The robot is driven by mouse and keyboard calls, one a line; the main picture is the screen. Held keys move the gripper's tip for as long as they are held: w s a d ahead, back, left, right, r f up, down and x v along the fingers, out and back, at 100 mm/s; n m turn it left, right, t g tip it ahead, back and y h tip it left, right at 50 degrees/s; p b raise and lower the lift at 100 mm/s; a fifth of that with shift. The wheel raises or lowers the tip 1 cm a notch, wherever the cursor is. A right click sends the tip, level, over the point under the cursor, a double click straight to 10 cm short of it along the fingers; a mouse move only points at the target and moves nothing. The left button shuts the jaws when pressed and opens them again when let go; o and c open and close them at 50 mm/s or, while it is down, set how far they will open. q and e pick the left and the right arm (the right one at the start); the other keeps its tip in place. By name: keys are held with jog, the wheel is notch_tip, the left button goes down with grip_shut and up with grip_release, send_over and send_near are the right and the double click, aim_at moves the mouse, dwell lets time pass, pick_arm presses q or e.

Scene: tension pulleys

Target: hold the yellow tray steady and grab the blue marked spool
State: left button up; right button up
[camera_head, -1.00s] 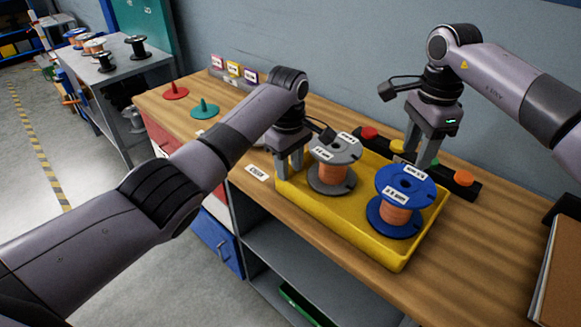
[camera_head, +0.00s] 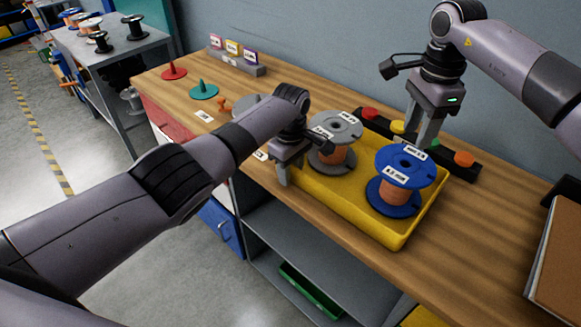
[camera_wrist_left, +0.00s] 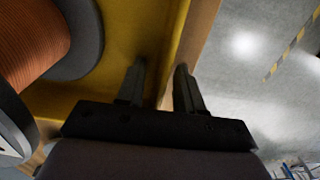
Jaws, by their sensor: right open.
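The yellow tray (camera_head: 330,202) sits on the wooden bench near its front edge. The blue marked spool (camera_head: 403,160), wound with copper wire, stands upright in its right part. A grey spool (camera_head: 338,126) stands in its left part. My left gripper (camera_head: 288,172) is at the tray's front left; in the left wrist view its two fingers (camera_wrist_left: 158,85) stand apart on either side of the tray wall, and whether they press on it is unclear. My right gripper (camera_head: 420,138) is open and empty, pointing down behind the blue spool.
A black strip with coloured buttons (camera_head: 464,160) lies behind the tray. A red cone (camera_head: 174,72) and a green cone (camera_head: 203,91) stand at the bench's far left. A brown binder-like object (camera_head: 562,265) is at the right edge.

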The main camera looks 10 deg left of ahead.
pick_arm(q)
grip_shut()
dwell(1.9)
